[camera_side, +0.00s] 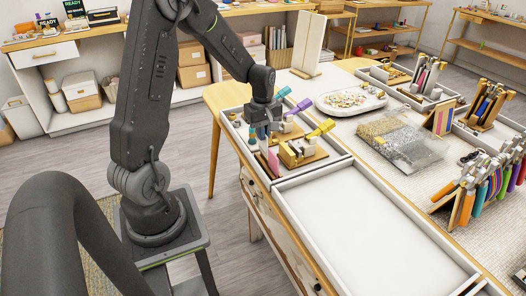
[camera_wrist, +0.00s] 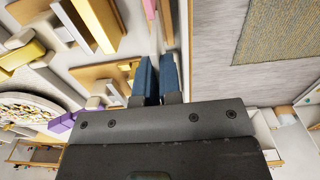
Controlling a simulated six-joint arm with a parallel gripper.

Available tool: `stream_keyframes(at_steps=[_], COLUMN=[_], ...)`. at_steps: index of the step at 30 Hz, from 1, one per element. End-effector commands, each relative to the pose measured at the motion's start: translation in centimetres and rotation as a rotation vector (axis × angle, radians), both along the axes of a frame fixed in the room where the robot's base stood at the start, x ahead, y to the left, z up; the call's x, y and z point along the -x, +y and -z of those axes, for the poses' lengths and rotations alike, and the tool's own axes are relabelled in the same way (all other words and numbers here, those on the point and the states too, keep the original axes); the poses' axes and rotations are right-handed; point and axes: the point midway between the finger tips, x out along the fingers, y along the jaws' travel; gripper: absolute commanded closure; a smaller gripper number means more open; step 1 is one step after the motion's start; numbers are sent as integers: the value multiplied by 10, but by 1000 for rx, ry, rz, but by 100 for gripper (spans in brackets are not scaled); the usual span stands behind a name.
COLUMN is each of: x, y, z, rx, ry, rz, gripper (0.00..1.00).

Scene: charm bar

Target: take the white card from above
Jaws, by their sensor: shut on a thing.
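My gripper (camera_side: 262,131) points down into the white-walled tray at the left end of the table. In the wrist view its two blue fingers (camera_wrist: 158,78) are close together, with a narrow gap. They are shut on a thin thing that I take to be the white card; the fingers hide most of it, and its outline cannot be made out.
Wooden tools with a yellow handle (camera_side: 321,130) and a purple handle (camera_side: 300,108) lie close to the right of my gripper. An empty white tray (camera_side: 365,235) is in front. An oval dish (camera_side: 352,99) of charms and a clear bag (camera_side: 402,146) lie farther right.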

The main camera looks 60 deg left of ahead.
Motion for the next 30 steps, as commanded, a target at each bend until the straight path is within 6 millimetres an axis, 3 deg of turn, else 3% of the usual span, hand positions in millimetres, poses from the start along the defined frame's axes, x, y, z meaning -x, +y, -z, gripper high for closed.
stream_keyframes(at_steps=[15,30], x=[0,0], y=[0,0], z=[-28,-29], rx=[0,0], ry=[0,0], rz=[0,0], gripper=[100,100])
